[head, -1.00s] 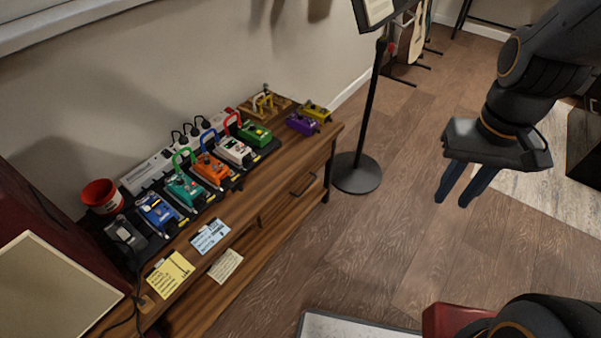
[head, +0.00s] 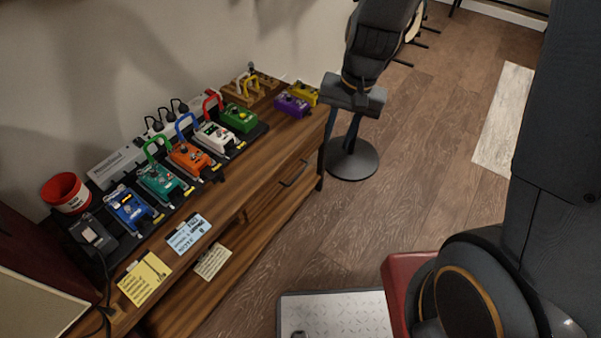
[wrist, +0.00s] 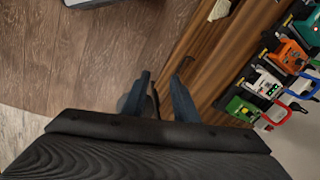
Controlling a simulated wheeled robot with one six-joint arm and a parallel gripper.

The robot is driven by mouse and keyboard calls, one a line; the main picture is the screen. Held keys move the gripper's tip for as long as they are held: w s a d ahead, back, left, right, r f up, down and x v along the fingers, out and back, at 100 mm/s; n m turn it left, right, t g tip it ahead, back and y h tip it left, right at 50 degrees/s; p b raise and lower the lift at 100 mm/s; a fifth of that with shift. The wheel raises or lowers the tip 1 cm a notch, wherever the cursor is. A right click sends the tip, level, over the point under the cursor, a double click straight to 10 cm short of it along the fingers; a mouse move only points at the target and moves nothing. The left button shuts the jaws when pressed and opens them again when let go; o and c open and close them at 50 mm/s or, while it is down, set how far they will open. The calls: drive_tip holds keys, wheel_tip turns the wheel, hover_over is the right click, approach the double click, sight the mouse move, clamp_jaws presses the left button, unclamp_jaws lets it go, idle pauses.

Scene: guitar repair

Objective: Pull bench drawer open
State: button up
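The wooden bench (head: 240,215) runs along the wall on the left in the head view. Its drawer (head: 270,204) has a dark bar handle (head: 293,174) near the bench's far end, and the drawer front looks flush with the bench. My gripper (head: 343,115) is beyond and to the right of the handle, apart from it. In the wrist view my gripper (wrist: 161,85) shows two separated fingers with nothing between them. The bench (wrist: 215,58) is right of the fingers there.
Several coloured pedals (head: 190,158), a red cup (head: 66,192) and paper notes (head: 146,278) lie on the bench. A stand with a round base (head: 351,160) is behind my gripper. A light metal plate (head: 335,314) lies on the floor in front. Wooden floor (head: 430,190) is clear at right.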

sight(300, 173)
drive_tip(key=w+a+f+m+b, duration=0.1)
drive_tip(key=w+a+f+b, duration=0.1)
drive_tip(key=f, duration=0.6)
drive_tip(key=w+a+f+m+b, duration=0.1)
drive_tip(key=w+a+f+b, duration=0.2)
drive_tip(key=f, duration=0.5)
drive_tip(key=w+a+f+m+b, duration=0.1)
drive_tip(key=w+a+f+b, duration=0.1)
drive_tip(key=w+f, duration=0.3)
drive_tip(key=shift+a+f+m+t+b, duration=0.2)
drive_tip(key=shift+a+f, duration=0.1)
drive_tip(key=shift+f, duration=0.6)
drive_tip(key=shift+a+f+m+t+b, duration=0.1)
drive_tip(key=shift+a+f+m+b, duration=0.15)
drive_tip(key=shift+f, duration=0.6)
drive_tip(key=shift+s, duration=0.1)
clamp_jaws()
